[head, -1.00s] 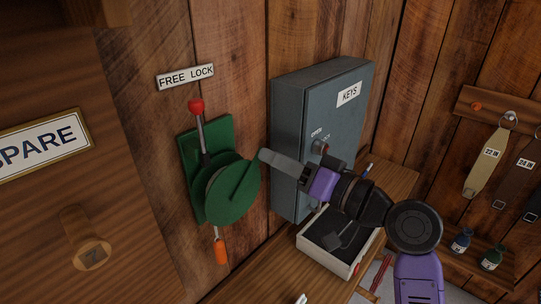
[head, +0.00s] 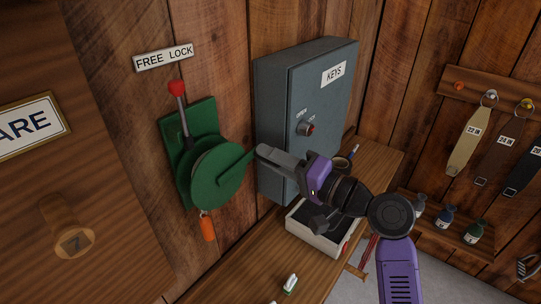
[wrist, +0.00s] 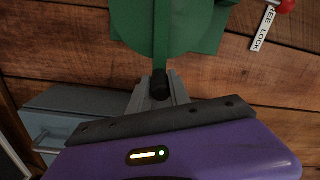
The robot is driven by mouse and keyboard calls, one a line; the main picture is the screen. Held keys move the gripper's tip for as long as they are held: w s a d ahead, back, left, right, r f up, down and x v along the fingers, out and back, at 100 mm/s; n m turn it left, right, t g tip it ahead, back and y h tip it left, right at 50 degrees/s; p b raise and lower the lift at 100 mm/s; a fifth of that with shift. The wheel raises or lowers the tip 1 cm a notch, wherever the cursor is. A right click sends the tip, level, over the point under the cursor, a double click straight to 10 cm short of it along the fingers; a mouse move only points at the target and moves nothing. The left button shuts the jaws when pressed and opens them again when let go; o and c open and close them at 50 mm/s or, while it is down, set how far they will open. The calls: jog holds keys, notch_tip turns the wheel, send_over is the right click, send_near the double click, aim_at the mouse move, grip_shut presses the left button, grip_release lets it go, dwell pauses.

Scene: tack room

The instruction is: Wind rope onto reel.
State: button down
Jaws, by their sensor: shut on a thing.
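The green reel (head: 217,178) is mounted on a green plate on the plank wall. Its crank arm points up and to the right, towards my gripper (head: 262,151). In the wrist view, the fingers are shut on the black crank knob (wrist: 160,84), with the green reel (wrist: 148,30) just beyond. An orange piece (head: 208,228) hangs close below the reel; the rope itself is mostly hidden. A lever with a red knob (head: 176,88) rises from the plate under the FREE LOCK label (head: 163,57).
A grey KEYS cabinet (head: 290,80) stands right of the reel, close behind my gripper. An open white-sided box (head: 318,243) sits on the wooden bench (head: 235,270) below my arm. A wooden panel with a peg (head: 72,240) stands at the left.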

jog(key=shift+f, duration=0.15)
jog(key=c, duration=1.2)
grip_release()
jog(key=b+v, duration=0.1)
jog(key=v, duration=0.7)
jog(key=shift+b, duration=0.4)
